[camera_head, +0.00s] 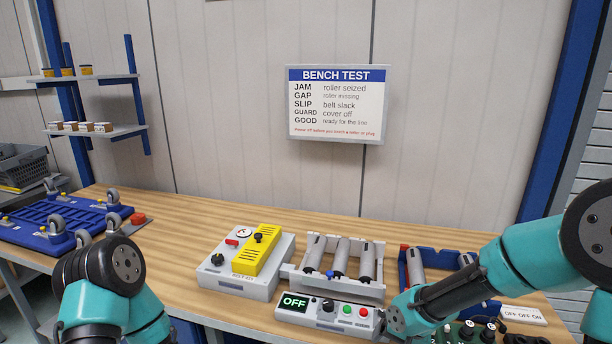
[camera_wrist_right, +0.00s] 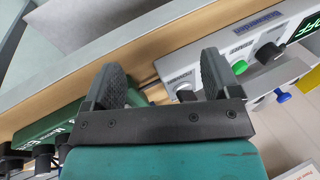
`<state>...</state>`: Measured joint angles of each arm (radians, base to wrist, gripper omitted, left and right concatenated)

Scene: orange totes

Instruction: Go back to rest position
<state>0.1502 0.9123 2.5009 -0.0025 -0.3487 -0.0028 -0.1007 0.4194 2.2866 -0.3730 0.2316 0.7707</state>
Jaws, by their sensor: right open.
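My right arm reaches in from the right in the head view, its wrist low over the front of the bench beside the control box. My right gripper (camera_wrist_right: 160,78) is open in the wrist view, with two dark ridged fingers apart and nothing held between them. The control box (camera_head: 290,318) has an OFF display, a black knob, and green and red buttons. It also shows in the wrist view (camera_wrist_right: 300,72), to the right of the fingers. My left arm shows at the lower left of the head view; its gripper is out of view.
A grey unit with a yellow cover (camera_head: 258,250), a roller frame (camera_head: 335,286) and a blue frame (camera_head: 405,270) stand on the bench (camera_head: 190,222). A green box with black knobs (camera_head: 466,333) lies under my right arm. A blue wheeled frame (camera_head: 60,222) stands left.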

